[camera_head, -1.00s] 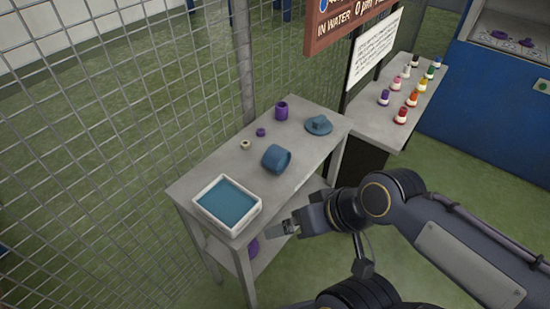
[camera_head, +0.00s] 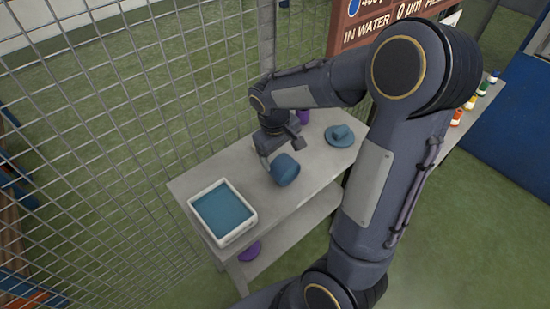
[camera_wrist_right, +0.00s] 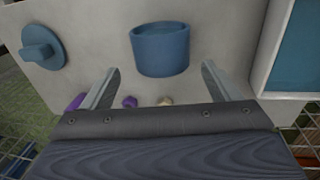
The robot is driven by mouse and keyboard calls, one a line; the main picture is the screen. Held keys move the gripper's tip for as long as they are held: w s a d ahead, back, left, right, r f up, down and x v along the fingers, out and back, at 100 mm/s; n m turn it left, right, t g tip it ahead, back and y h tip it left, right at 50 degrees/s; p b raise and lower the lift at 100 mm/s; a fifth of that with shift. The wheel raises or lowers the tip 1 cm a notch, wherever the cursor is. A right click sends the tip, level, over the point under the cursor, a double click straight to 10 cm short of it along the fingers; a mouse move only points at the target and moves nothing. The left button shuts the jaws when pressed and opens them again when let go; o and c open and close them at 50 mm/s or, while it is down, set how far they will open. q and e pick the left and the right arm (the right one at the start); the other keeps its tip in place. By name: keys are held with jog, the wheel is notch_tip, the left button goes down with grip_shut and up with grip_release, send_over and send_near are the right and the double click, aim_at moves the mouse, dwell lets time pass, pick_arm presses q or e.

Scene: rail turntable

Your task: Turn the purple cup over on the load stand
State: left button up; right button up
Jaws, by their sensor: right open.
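The purple cup (camera_head: 303,116) stands at the back of the grey stand (camera_head: 215,172), mostly hidden behind my right arm in the head view. In the right wrist view the purple cup (camera_wrist_right: 74,102) shows only in part, beside the left finger. My right gripper (camera_head: 282,155) is open and empty, pointing down over the stand. In the wrist view its fingertips (camera_wrist_right: 160,67) straddle the near side of a blue cup (camera_wrist_right: 161,50) in the picture; I cannot tell the height gap. The purple cup lies outside the fingers. My left gripper is not in view.
A blue lid with a knob (camera_head: 340,135) lies at the stand's right end. A white tray with blue inside (camera_head: 250,226) is at the left end. A small purple ring (camera_wrist_right: 130,101) and beige ring (camera_wrist_right: 165,100) lie near the gripper. Wire mesh (camera_head: 150,120) runs behind.

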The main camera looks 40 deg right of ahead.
aim_at(283, 168)
jog(key=shift+w+f, duration=0.25)
jog(key=shift+d+f, duration=0.1)
jog(key=shift+f, duration=0.3)
jog(key=f, duration=0.4)
jog(key=d+f, duration=0.1)
jog(key=f, duration=0.1)
jog(key=shift+s+f, duration=0.2)
jog(key=shift+f, duration=0.15)
jog(key=c, duration=0.9)
